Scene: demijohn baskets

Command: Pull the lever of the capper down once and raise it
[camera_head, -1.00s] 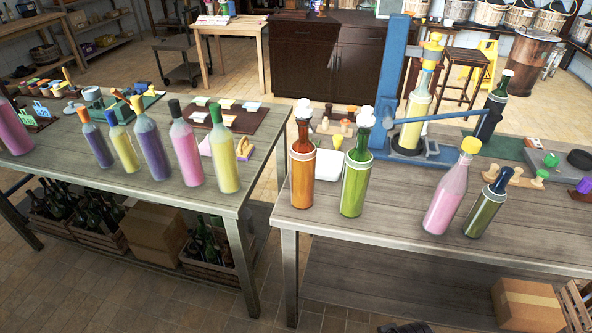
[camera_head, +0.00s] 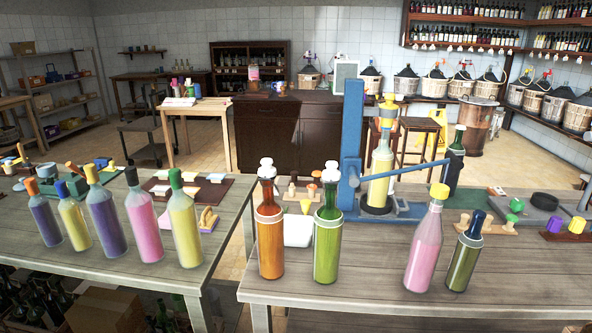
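The blue capper (camera_head: 352,135) stands on the right-hand table, with a tall blue column and a blue base. Its lever (camera_head: 418,162) is a thin blue bar that runs from the column to the right, sloping slightly upward, in front of a bottle. A yellow bottle (camera_head: 379,165) stands upright on the capper's base under the yellow head (camera_head: 388,108). The bottle's neck meets the head area; whether they touch I cannot tell. Neither of my grippers shows in the view.
In front of the capper stand an orange bottle (camera_head: 270,240), a green bottle (camera_head: 327,245), a pink bottle (camera_head: 423,250) and a dark green bottle (camera_head: 463,262). A dark bottle (camera_head: 452,165) stands behind the lever's end. Several bottles fill the left table (camera_head: 215,240).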

